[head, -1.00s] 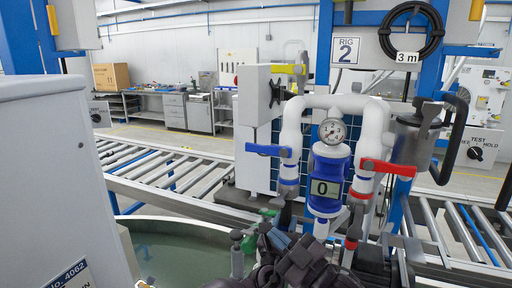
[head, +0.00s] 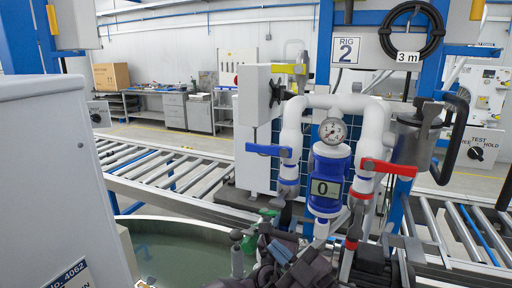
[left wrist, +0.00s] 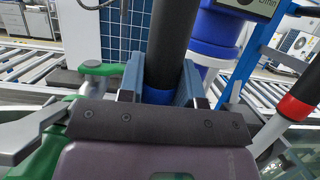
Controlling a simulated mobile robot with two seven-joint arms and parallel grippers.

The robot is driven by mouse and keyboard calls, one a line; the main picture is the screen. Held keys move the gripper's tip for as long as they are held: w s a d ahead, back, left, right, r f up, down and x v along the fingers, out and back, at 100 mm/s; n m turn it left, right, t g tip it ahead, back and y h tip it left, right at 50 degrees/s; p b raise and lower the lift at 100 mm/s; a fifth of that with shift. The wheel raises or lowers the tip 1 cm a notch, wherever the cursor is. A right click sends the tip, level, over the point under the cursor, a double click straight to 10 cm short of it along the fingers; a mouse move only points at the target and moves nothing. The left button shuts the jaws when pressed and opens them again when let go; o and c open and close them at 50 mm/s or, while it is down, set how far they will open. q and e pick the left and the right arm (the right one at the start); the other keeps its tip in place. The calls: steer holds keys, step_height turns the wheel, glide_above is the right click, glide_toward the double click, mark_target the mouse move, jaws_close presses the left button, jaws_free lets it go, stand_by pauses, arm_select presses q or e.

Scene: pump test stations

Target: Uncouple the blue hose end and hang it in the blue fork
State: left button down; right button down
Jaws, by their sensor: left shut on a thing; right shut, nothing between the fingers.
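My left gripper (head: 279,249) is low in the middle of the head view, below the pipe with the blue lever (head: 268,150). In the left wrist view its two blue-grey fingers (left wrist: 160,84) are shut on the blue hose end, a thick black tube (left wrist: 170,40) with a blue band (left wrist: 158,96). The tube runs up out of that view, so I cannot tell there whether it is coupled. I cannot make out the blue fork. I cannot make out my right gripper's fingers in either view.
The flow meter (head: 325,180) reads 0, beside the pipe with the red lever (head: 393,167). A green-handled part (left wrist: 105,69) is left of the fingers. A round basin (head: 180,255) and roller conveyor (head: 160,165) lie left. A grey cabinet (head: 60,180) stands at far left.

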arm_select(q)
steer(key=shift+d+f+b, duration=0.1)
steer(key=shift+f+b, duration=0.7)
steer(key=shift+b, duration=0.25)
steer(key=shift+f+b, duration=0.8)
steer(key=shift+b, duration=0.05)
stand_by(0.6)
steer(key=shift+f+b, duration=1.4)
steer(key=shift+f, duration=0.1)
